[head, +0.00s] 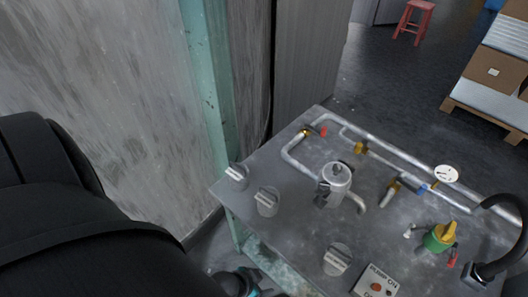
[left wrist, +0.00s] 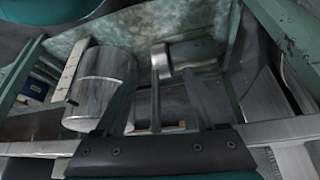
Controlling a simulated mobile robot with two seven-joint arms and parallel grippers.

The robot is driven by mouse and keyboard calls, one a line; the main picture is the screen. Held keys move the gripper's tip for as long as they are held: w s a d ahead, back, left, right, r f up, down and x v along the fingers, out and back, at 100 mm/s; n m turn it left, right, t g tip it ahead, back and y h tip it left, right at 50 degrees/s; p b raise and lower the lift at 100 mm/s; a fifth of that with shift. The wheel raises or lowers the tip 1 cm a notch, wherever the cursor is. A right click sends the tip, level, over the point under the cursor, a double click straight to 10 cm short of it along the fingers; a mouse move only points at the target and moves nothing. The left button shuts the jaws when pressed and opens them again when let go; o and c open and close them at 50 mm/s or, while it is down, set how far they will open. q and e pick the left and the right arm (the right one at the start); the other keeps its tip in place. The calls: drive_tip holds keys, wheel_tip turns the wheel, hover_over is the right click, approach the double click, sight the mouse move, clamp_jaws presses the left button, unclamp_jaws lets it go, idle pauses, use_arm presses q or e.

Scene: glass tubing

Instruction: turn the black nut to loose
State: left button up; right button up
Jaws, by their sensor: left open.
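A small dark fitting (head: 323,189) sits at the left side of a metal canister (head: 338,179) on the grey tabletop in the head view. Another black fitting (head: 480,272) is at the lower end of a black hose near the right edge. I cannot tell which of them is the black nut. My left gripper (head: 238,284) is low at the bottom of the head view, below the table's front left edge and well apart from both. In the left wrist view, my left gripper (left wrist: 162,98) is open with its fingers apart. My right gripper is not in view.
The table (head: 275,165) carries metal pipes (head: 375,147), a white gauge (head: 446,174), a green and yellow valve (head: 440,236), a control box (head: 375,284) and several grey knobs. A teal post (head: 210,85) stands behind its left end. A metal cylinder (left wrist: 100,88) shows in the left wrist view.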

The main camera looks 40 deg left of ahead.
use_arm(q)
drive_tip(key=shift+s+a+f+g, duration=0.1)
drive_tip(key=shift+s+f+g, duration=0.2)
drive_tip(key=shift+s+f, duration=0.15)
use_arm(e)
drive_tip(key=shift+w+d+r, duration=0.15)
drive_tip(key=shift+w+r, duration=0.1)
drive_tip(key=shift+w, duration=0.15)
